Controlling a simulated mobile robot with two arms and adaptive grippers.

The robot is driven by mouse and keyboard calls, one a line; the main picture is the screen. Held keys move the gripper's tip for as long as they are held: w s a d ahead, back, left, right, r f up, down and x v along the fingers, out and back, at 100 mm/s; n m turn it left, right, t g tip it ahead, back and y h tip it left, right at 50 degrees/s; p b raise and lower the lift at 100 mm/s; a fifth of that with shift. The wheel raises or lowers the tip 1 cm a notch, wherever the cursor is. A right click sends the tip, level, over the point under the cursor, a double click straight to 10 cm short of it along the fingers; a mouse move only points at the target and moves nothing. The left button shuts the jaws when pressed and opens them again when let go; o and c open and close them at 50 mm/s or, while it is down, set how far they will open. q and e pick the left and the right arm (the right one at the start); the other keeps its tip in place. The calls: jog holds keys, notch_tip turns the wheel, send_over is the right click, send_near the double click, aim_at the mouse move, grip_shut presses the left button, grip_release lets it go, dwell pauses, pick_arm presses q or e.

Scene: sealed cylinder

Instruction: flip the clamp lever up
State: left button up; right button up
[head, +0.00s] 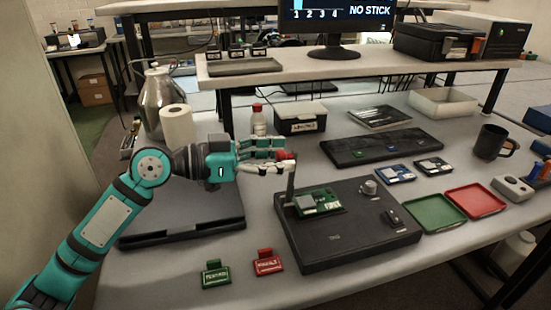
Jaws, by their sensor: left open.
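The clamp lever (291,184) is a dark bar that stands about upright at the left back edge of a black fixture plate (345,247). Its red tip (287,155) is at the fingertips of my left gripper (287,161). The gripper comes in from the left, level, with its fingers open. I cannot tell whether they touch the tip, which they partly hide. A green circuit board (320,202) lies on the plate beside the lever's foot. My right gripper is not in view.
A small metal knob (369,187) and a black block (391,217) sit on the plate. Green (216,274) and red (267,262) tags stand in front. A white roll (179,127) and a bottle (258,120) stand behind my arm. Green (434,215) and red (474,201) trays lie right.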

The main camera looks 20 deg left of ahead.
pick_arm(q)
notch_tip(320, 180, up, 9)
jog(key=shift+r, duration=0.2)
jog(key=shift+r, duration=0.1)
dwell(0.4)
